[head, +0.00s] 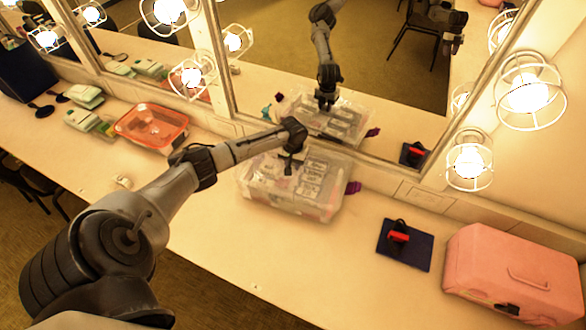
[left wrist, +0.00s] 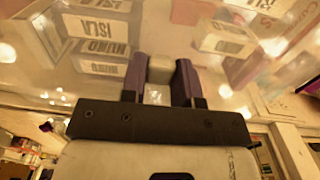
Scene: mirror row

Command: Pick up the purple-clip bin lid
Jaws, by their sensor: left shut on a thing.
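A clear plastic bin (head: 292,200) with labelled packs inside stands on the counter against the mirror. Its clear lid (head: 325,163) lies on top and looks level. A purple clip (head: 353,187) shows at the bin's right end; the left end's clip is not clearly seen. My left gripper (head: 289,168) points down at the middle of the lid. In the left wrist view the fingers (left wrist: 159,82) are shut on a pale, narrow piece, which seems to be the lid's grip (left wrist: 158,94). I cannot tell whether the lid is raised off the bin.
An orange-rimmed tray (head: 152,128) and pale green-and-white boxes (head: 82,118) stand to the left. To the right lie a dark blue mat (head: 420,250) with a red-and-black item (head: 398,236) and a pink case (head: 515,272). Caged bulbs (head: 468,166) stick out beside the mirror.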

